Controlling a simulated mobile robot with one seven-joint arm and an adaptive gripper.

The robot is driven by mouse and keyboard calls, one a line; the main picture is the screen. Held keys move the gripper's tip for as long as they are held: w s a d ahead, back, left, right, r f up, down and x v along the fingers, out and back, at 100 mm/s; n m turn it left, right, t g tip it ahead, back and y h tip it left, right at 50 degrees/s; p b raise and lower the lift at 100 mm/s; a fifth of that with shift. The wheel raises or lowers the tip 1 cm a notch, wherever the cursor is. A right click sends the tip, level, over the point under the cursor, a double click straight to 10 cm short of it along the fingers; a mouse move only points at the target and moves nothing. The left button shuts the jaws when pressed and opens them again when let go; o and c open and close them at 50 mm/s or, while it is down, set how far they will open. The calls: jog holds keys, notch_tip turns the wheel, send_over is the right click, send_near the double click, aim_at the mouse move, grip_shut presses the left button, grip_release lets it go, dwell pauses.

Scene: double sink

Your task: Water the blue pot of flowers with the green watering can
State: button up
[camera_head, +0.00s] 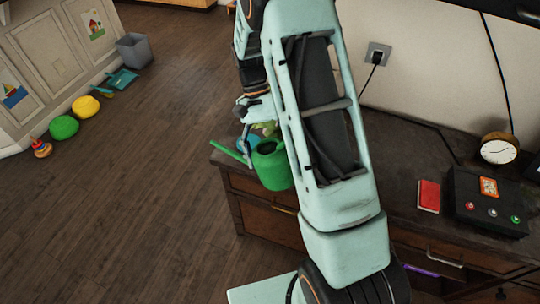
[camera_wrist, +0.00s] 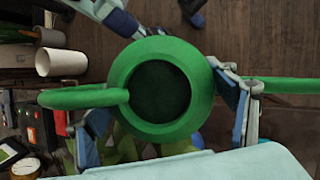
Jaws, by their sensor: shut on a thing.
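The green watering can (camera_head: 273,168) shows at the near left end of the dark cabinet, partly behind my arm, with its spout pointing left. The wrist view looks into its round dark mouth (camera_wrist: 160,92); the handle is at left and the spout at right. My gripper (camera_wrist: 165,108) is shut on the can, with one finger on each side of its body. The can looks roughly upright. Green leaves (camera_wrist: 128,150) show beyond the can in the wrist view; flowers cannot be made out.
On the cabinet top (camera_head: 398,140) are a red book (camera_head: 428,196), a black box with buttons (camera_head: 490,203) and a round clock (camera_head: 499,148). A white cup (camera_wrist: 60,62) shows in the wrist view. Cushions and a grey bin (camera_head: 134,50) stand across the open floor at left.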

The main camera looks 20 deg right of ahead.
aim_at(279, 172)
jog(key=shift+s+f+m+y, duration=0.15)
jog(key=shift+s+m+y, duration=0.15)
jog(key=shift+s+m, duration=0.25)
jog(key=s+m+y, duration=0.1)
jog(key=m, duration=0.2)
jog(key=s+f+m+t+y, duration=0.1)
jog(key=s+m+y, duration=0.1)
jog(key=m, duration=0.2)
jog(key=s+m+y, duration=0.2)
jog(key=m, duration=0.1)
jog(key=shift+a+f+t, duration=0.3)
jog(key=shift+f+t, duration=0.1)
jog(key=m+t, duration=0.1)
jog(key=m, duration=0.1)
jog(key=m+y, duration=0.1)
jog(key=s+m+t, duration=0.1)
jog(key=m, duration=0.1)
jog(key=shift+s+d+f+m+t+y, duration=0.1)
jog(key=shift+f+m+t+y, duration=0.15)
jog(key=shift+m+t+y, duration=0.1)
